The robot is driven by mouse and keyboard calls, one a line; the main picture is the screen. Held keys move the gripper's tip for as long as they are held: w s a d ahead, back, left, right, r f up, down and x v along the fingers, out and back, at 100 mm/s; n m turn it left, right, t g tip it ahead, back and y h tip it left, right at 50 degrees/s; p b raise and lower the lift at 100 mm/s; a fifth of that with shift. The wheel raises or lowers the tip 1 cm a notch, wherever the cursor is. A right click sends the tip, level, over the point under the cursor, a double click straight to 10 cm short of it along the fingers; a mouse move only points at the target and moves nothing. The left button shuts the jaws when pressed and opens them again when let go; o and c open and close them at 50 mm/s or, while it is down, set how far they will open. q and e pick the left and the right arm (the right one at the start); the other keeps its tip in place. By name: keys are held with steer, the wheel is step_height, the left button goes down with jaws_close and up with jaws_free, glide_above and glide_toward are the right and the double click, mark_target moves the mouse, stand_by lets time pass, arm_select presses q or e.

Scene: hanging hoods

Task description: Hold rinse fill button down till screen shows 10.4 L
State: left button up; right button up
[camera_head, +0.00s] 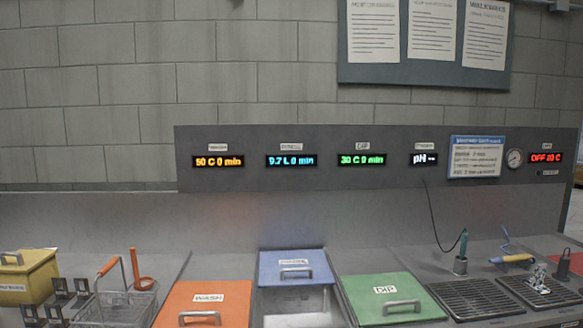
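The rinse screen (291,161) glows blue on the grey back panel under a small label. It seems to read 9.7 L 0 min, though the first digit is blurred. The blue rinse lid (293,266) with a metal handle lies below it, between the orange wash lid (205,305) and the green dip lid (388,298). Part of the rinse tank (299,300) shows in front of the blue lid. I cannot make out a rinse fill button. Neither of my grippers is in view.
Other screens are the yellow wash (218,161), green dip (362,160), white pH (424,160) and red OFF (546,158). A wire basket (115,308) and yellow box (27,276) stand left. Drain grates (478,298) and a probe in a holder (461,262) are right.

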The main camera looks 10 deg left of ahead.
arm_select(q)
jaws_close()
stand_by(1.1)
